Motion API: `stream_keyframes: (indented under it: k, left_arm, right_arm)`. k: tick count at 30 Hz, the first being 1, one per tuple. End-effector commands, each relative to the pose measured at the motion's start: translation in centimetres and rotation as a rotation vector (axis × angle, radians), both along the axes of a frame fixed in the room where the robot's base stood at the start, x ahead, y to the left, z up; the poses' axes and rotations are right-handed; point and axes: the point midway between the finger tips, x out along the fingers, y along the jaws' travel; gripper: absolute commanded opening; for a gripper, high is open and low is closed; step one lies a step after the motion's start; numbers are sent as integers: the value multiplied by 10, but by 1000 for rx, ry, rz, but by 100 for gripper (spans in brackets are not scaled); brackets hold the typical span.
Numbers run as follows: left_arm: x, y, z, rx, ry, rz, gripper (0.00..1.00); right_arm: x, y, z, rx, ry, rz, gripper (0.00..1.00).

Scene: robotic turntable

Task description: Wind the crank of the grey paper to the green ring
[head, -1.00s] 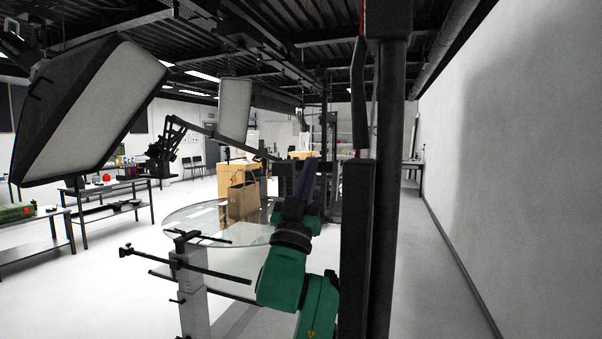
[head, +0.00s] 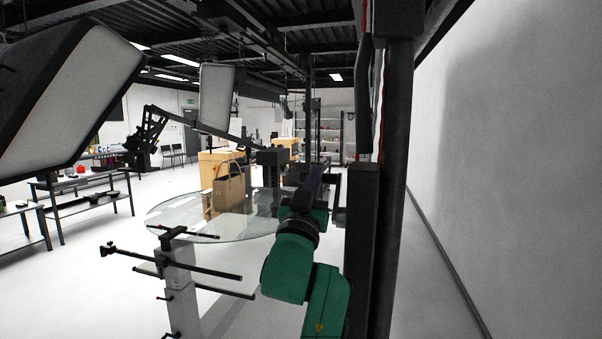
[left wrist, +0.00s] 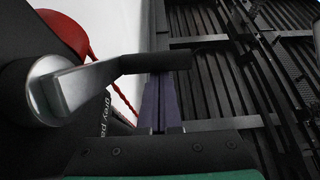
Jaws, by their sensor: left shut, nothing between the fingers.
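The crank (left wrist: 75,88) fills the left of the left wrist view. It has a round metal hub, a bare metal arm and a black handle (left wrist: 155,62) reaching right. Partly hidden lettering beside the hub reads "grey pa", so this is the grey paper's crank. My left gripper (left wrist: 160,105) has purple fingers, shut and empty. In that picture they lie just below the handle; I cannot tell if they touch it. In the head view the left gripper (head: 314,182) points away from me above my green arm. I see no green ring. My right gripper is not in view.
A round glass table (head: 170,215) carrying a brown bag (head: 228,190) stands left of my arm. A metal stand with black rods (head: 180,270) is in front of it. A large softbox (head: 70,90) hangs at left. A red part (left wrist: 62,32) is beside the crank.

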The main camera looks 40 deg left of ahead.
Motion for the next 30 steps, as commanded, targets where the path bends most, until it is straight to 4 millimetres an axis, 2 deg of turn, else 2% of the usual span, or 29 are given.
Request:
stream_keyframes:
  k: [10,30]
  left_arm:
    - [4,-7,-2,-20,52,-1,0]
    - [5,-9,-3,-28,74,-1,0]
  right_arm:
    - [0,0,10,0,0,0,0]
    - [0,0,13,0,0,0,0]
